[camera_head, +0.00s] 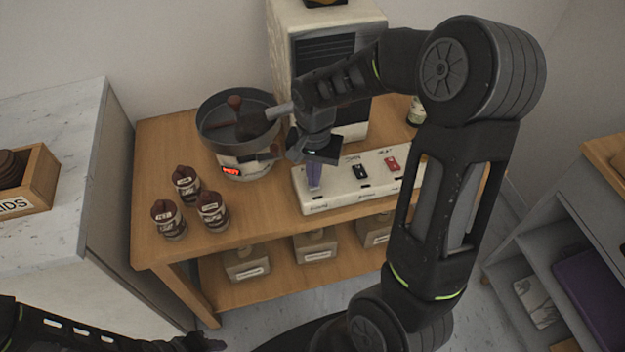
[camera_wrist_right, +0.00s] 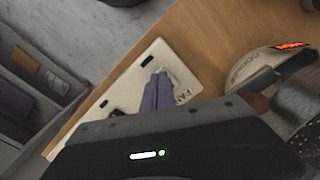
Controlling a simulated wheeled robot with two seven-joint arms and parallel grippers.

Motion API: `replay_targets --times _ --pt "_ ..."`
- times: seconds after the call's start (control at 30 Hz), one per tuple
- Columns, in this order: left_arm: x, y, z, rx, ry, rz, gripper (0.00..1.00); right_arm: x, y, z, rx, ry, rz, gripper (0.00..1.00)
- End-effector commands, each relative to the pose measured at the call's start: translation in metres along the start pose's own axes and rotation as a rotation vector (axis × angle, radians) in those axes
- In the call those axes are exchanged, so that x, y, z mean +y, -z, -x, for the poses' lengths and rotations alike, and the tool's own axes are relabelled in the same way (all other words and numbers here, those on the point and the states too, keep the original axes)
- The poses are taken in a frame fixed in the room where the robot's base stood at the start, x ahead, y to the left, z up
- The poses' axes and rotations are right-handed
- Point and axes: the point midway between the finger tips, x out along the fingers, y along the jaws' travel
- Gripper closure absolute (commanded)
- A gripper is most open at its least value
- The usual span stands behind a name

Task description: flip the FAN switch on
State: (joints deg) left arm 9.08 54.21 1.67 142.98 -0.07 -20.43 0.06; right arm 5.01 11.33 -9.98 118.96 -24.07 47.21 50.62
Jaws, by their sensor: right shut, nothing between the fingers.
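The cream switch panel (camera_head: 335,192) lies along the front right of the wooden cart top, with a black switch (camera_head: 360,171) and a red switch (camera_head: 392,164) in view. My right gripper (camera_head: 314,186) is shut and empty, its purple fingertips down at the panel's left end. In the right wrist view the shut fingers (camera_wrist_right: 157,92) are over the panel (camera_wrist_right: 130,82), beside the printed FAN label (camera_wrist_right: 182,93). The FAN switch is hidden by the fingers, so its position and any contact cannot be told. A dark part of my left gripper (camera_head: 203,342) shows at the bottom edge.
A round dark pan on a scale with a red display (camera_head: 230,171) stands left of the panel. Several brown bottles (camera_head: 211,211) stand at the cart's left. A tall cream machine (camera_head: 285,50) is behind. Boxes (camera_head: 316,246) sit on the lower shelf.

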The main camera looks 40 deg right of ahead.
Motion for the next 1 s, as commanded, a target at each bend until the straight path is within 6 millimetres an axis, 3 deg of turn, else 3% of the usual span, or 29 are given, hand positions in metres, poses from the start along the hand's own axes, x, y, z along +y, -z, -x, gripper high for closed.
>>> replay_targets --times 0.57,1.0 --pt "-0.001 0.0 -0.004 0.0 0.0 0.0 0.64 0.0 0.0 -0.006 0.0 0.0 0.0 1.0" --pt "0.009 0.0 0.022 0.0 0.0 0.0 0.64 0.0 0.0 0.03 0.0 0.0 0.0 1.0"
